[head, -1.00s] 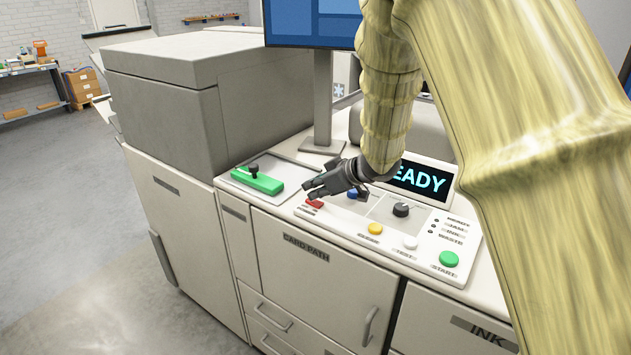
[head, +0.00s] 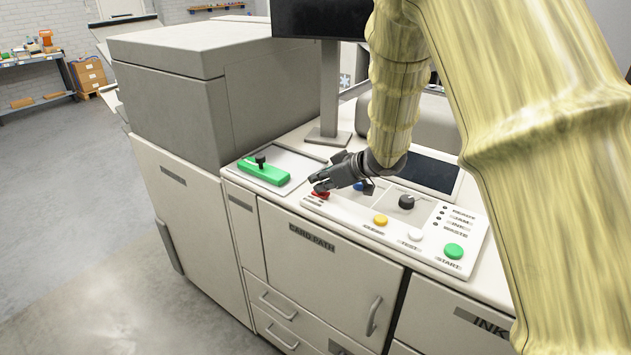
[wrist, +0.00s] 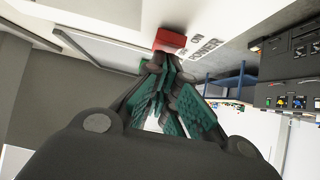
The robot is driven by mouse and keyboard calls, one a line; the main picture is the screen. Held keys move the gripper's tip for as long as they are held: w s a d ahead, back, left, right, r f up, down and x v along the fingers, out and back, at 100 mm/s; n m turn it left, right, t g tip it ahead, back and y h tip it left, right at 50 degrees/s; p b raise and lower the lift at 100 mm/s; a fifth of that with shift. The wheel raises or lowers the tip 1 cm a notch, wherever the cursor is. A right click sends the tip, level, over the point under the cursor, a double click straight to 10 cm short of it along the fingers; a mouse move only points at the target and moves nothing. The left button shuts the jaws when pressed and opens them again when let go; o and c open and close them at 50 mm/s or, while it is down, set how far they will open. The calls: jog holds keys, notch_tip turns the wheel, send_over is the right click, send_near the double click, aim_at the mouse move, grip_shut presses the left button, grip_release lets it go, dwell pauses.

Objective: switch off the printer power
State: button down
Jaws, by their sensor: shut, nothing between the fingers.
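The printer (head: 170,110) is a large pale grey machine with a control panel (head: 340,213) on its top. The red power switch (head: 320,195) sits at the panel's left end, and my gripper (head: 318,186) is right over it, partly hiding it. In the wrist view the red switch (wrist: 170,40) lies just beyond my fingertips, with "POWER" and "ON" lettering beside it. My fingers are shut with nothing between them, and the tips are at or very near the switch. The display (head: 430,174) on the panel is dark, and the monitor (head: 318,18) is black.
A green handle (head: 263,173) sits left of my gripper. A blue button (head: 358,186), a black knob (head: 406,202), a yellow button (head: 380,220), a white button (head: 416,235) and a green start button (head: 454,250) lie to the right. Open floor is at the left.

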aim_at(327, 195)
jog(key=shift+s+d, duration=0.1)
jog(key=shift+d, duration=0.05)
jog(key=shift+s+d+f+p, duration=0.1)
jog(key=shift+s+d+p, duration=0.25)
jog(key=shift+d, duration=0.1)
notch_tip(327, 195, up, 4)
jog(key=p, duration=0.4)
jog(key=shift+s+d+p, duration=0.15)
jog(key=shift+p, duration=0.25)
jog(key=shift+s+d, duration=0.1)
jog(key=shift+d, duration=0.1)
jog(key=b+v, duration=0.3)
jog(key=v, duration=0.6)
jog(key=shift+r, duration=0.35)
jog(key=shift+s+d, duration=0.15)
jog(key=shift+f, duration=0.15)
